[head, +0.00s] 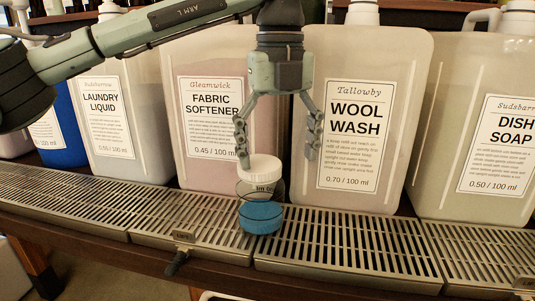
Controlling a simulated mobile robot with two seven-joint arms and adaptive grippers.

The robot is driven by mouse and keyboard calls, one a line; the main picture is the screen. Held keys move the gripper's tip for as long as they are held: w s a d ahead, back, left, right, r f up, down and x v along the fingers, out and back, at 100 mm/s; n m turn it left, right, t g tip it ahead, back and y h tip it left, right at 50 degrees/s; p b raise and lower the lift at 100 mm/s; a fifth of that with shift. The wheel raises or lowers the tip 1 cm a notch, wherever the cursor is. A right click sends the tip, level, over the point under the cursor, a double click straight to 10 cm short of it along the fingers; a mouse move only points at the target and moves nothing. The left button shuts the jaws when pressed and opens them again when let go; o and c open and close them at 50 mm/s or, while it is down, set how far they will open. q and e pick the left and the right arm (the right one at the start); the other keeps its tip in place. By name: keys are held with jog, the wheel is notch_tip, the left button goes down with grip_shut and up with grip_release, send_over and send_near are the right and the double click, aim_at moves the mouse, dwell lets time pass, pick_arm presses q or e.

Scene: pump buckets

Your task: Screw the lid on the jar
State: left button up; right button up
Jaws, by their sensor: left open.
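A small clear jar (261,216) with blue contents in its lower part stands upright on the metal drip grate. A white lid (262,168) sits on top of the jar; I cannot tell whether its thread is engaged. My left gripper (279,156) points down above the jar with its fingers spread wide. Its left fingertip is close to the lid's left edge, and its right fingertip is well clear to the right. Nothing is held between the fingers. My right gripper is not in view.
Behind the jar stand large pump containers: laundry liquid (118,140), fabric softener (185,60), wool wash (400,120) and dish soap (455,150). The slotted drip grate (345,250) runs along the shelf's front edge. The grate is clear on both sides of the jar.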

pick_arm(q)
jog(key=shift+w+a+f+n, duration=0.1)
jog(key=shift+w+f+n, duration=0.35)
jog(key=shift+n, duration=0.35)
jog(key=shift+f+n+b, duration=0.1)
jog(key=shift+n+b, duration=0.3)
jog(key=shift+n, duration=0.2)
jog(key=shift+w+a+n, duration=0.1)
jog(key=shift+a+n, duration=0.1)
jog(key=shift+n, duration=0.5)
jog(key=shift+w+a+f+n+b, duration=0.1)
jog(key=shift+a+n+b, duration=0.15)
jog(key=shift+n, duration=0.3)
jog(key=shift+w+a+n+b, duration=0.1)
jog(key=shift+n+b, duration=0.25)
jog(key=shift+n, duration=0.2)
jog(key=n, duration=0.1)
jog(key=n+b, duration=0.1)
jog(key=n, duration=0.2)
jog(key=shift+s+d+r+b, duration=0.15)
jog(key=shift+s+r+b, duration=0.05)
jog(key=shift+s+b, duration=0.1)
jog(key=shift+r+n, duration=0.1)
jog(key=shift+n, duration=0.6)
jog(key=c, duration=1.4)
